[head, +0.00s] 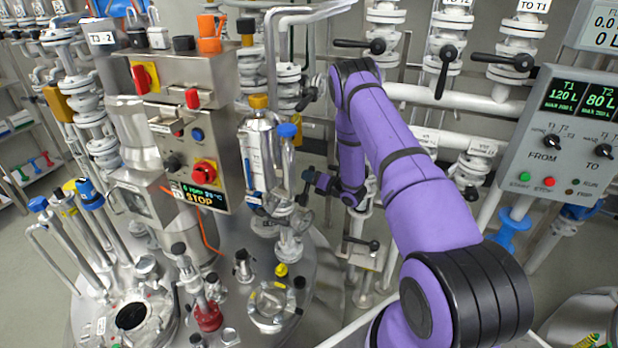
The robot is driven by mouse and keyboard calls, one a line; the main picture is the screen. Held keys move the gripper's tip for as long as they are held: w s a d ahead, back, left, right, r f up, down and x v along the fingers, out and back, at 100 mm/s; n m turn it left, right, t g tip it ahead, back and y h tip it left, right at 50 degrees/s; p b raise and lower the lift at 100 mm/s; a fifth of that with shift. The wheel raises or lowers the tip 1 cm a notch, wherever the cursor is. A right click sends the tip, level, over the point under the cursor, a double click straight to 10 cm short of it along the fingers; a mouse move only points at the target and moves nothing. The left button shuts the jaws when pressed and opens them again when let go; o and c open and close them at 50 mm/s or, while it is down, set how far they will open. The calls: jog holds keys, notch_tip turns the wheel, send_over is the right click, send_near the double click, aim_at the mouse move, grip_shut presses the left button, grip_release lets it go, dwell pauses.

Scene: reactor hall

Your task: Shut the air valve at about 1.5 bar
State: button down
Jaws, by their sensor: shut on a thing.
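My purple arm reaches in from the lower right to the vessel-top pipework. My gripper (311,182) is small and dark in the head view, at the right side of the steel pipes above the vessel lid. It is shut on a small dark valve handle (304,203), which hangs close beside the upright pipe. I take this for the air valve, but no label on it is readable. The handle's exact angle and the grip are too small to tell. No pressure gauge reading in bar can be made out.
A steel control box (190,135) with a red stop knob and a STOP display stands left of the gripper. The steel vessel lid (240,320) with several fittings lies below. A grey panel (565,135) and white pipes with black-levered valves (445,65) stand at the right.

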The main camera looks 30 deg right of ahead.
jog(key=shift+w+d+f+m+g, duration=0.3)
jog(key=shift+d+f+m, duration=0.15)
jog(key=shift+f+m, duration=0.35)
jog(key=shift+w+d+f+m+g, duration=0.2)
jog(key=shift+f+m, duration=0.2)
jog(key=shift+m, duration=0.25)
jog(key=shift+w+d+f+m+g, duration=0.1)
jog(key=shift+d+f+m+g, duration=0.2)
jog(key=shift+m, duration=0.35)
jog(key=shift+a+f, duration=0.1)
jog(key=c, duration=1)
grip_release()
jog(key=shift+o, duration=0.2)
jog(key=shift+s, duration=0.15)
jog(key=v, duration=1)
jog(key=shift+s, duration=0.3)
jog(key=shift+c, duration=0.4)
